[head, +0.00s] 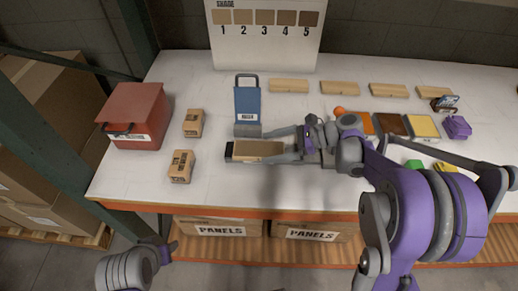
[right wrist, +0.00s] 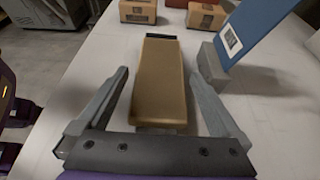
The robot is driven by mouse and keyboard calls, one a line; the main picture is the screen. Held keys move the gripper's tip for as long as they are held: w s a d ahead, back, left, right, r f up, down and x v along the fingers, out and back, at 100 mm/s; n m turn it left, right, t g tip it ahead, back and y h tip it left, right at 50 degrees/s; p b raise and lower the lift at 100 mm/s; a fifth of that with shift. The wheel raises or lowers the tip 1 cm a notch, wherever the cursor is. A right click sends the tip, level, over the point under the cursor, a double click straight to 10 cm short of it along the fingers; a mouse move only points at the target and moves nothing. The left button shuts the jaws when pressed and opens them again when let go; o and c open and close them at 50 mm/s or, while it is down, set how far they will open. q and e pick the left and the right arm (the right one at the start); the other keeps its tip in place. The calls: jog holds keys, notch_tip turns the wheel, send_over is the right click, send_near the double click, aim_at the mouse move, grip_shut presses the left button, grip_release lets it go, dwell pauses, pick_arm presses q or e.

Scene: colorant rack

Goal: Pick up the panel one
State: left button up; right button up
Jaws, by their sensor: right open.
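A light wooden panel (head: 258,149) with a dark block at its far left end lies on the white table near the front. I cannot tell from a label whether it is panel one. My right gripper (head: 266,147) reaches in from the right, open, with one finger on each side of this panel. In the right wrist view the panel (right wrist: 160,85) lies lengthwise between the two spread fingers (right wrist: 158,76), with a gap on both sides. Several similar wooden panels (head: 289,85) lie in a row at the back. My left gripper's fingers are not visible.
A blue panel-like stand (head: 247,103) rises just behind the right gripper. Two small cartons (head: 181,166) and a red box (head: 137,117) stand at the left. A shade chart (head: 264,35) numbered 1 to 5 is at the back. Colored blocks (head: 391,125) lie at the right.

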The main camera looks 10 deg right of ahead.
aim_at(264, 149)
jog(key=shift+x, duration=1.25)
jog(key=c, duration=1.3)
jog(key=shift+o, duration=0.2)
notch_tip(264, 149, up, 10)
jog(key=shift+p, duration=0.35)
